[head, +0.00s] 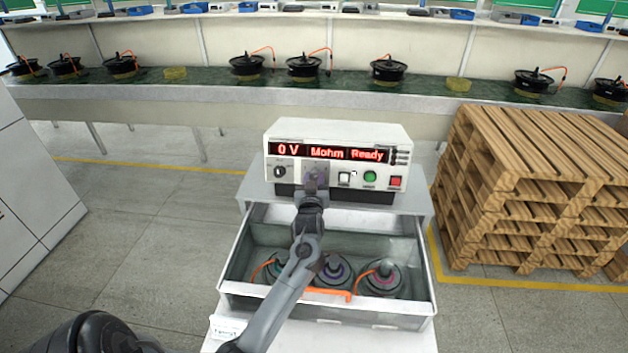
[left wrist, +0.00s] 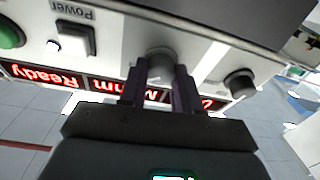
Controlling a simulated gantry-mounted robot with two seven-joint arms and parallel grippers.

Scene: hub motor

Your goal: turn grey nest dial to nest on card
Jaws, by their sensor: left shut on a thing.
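The white tester (head: 340,135) stands on a cabinet, its red display reading "0 V", "Mohm" and "Ready". My left gripper (head: 315,172) is at the front panel, below the display. In the left wrist view its two fingers (left wrist: 160,88) are shut on a grey dial (left wrist: 160,58), one finger on each side. The fingers mostly hide this dial in the head view. A darker knob (head: 279,171) sits to its left, apart from the fingers. A small white card (head: 228,328) is on the cabinet front at lower left; its writing is too small to read. My right gripper is out of view.
Under the tester an open drawer (head: 238,268) holds several hub motors (head: 381,278) with orange cables. A power switch (left wrist: 75,38), green button (head: 370,176) and red button (head: 395,182) are right of the dial in the head view. Wooden pallets (head: 535,160) stand at right.

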